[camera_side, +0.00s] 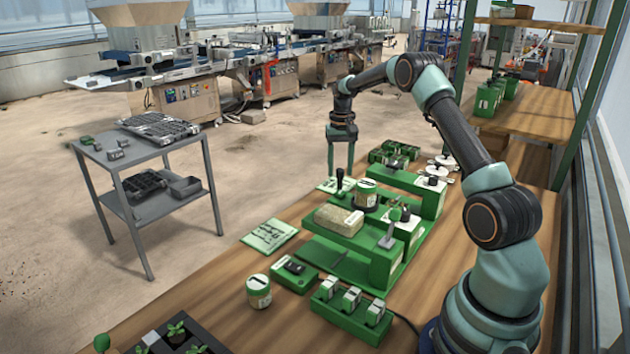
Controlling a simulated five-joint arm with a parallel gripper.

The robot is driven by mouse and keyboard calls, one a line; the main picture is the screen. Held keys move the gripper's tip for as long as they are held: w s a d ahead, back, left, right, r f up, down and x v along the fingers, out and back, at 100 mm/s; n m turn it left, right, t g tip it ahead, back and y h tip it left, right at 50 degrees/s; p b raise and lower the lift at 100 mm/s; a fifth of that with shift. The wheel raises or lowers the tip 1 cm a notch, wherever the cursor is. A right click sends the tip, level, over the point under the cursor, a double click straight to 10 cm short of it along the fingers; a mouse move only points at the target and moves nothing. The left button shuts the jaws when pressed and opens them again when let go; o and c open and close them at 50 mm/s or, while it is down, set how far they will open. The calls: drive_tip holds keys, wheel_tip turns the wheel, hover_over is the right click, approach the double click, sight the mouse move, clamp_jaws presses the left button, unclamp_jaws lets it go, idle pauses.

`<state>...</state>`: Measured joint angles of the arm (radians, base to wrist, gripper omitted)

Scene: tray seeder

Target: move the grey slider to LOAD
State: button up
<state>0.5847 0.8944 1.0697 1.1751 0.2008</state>
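My gripper (341,168) hangs fingers down above the back part of the green tray seeder (385,268). No LOAD mark is readable at this size.
A grey cart (143,158) stands left.

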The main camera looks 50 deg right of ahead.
idle(0.3)
wheel_tip(320, 180, up, 12)
idle(0.5)
drive_tip(key=s+a+r+n+t, duration=0.15)
drive_tip(key=a+r, duration=0.25)
drive_tip(key=a, duration=0.4)
drive_tip(key=s+a+r+n+t, duration=0.1)
drive_tip(key=s+a+r+n, duration=0.2)
drive_tip(key=a, duration=0.5)
drive_tip(key=s+a+f+n+t, duration=0.1)
drive_tip(key=s+a+f+n, duration=0.1)
drive_tip(key=s+a, duration=0.4)
drive_tip(key=s+a+f+n+t, duration=0.2)
drive_tip(key=s+a, duration=0.4)
drive_tip(key=a, duration=0.2)
drive_tip(key=shift+s, duration=0.2)
